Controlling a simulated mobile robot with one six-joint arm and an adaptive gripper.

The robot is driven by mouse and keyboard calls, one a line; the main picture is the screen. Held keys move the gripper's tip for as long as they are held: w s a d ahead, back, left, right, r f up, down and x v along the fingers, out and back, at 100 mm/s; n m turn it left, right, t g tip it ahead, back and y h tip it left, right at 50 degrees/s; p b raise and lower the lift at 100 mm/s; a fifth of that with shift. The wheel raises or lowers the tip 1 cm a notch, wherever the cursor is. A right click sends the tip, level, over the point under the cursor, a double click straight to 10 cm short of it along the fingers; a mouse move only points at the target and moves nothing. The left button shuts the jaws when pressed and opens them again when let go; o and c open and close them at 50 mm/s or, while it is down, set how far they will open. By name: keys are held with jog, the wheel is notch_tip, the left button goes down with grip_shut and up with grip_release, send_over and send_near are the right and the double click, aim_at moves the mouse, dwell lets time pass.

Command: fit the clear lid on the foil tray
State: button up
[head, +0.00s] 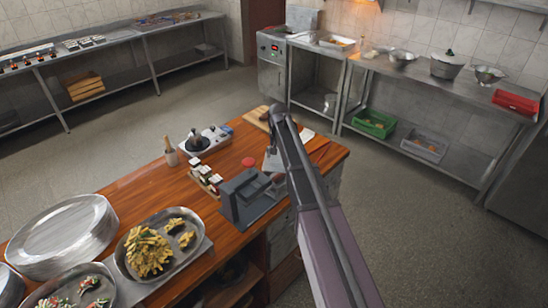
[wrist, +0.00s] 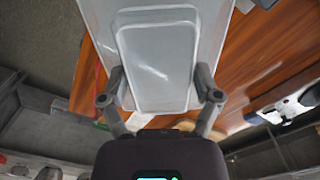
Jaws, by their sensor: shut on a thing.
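My gripper (wrist: 163,88) has its two fingers closed on either side of the raised middle of a pale, see-through lid (wrist: 158,45). The lid's wider flat part runs up out of the top of the wrist view. In the head view my gripper is mostly hidden behind my own arm, above the far right part of the wooden counter. A pale piece, apparently the lid (head: 272,162), shows just left of the arm there. I cannot make out the foil tray in either view; my arm or the lid may hide it.
A food platter (head: 190,258) and stacked plates (head: 62,235) fill the near left. A cutting board (head: 256,116) lies behind.

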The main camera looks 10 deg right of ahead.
aim_at(279, 175)
jog(key=shift+d, duration=0.3)
jog(key=m, duration=0.7)
jog(key=shift+f, duration=0.2)
dwell(0.3)
jog(key=shift+f+b, duration=0.15)
jog(key=shift+b, duration=0.25)
jog(key=shift+f+b, duration=3.35)
jog(key=shift+a, duration=0.1)
jog(key=o, duration=0.6)
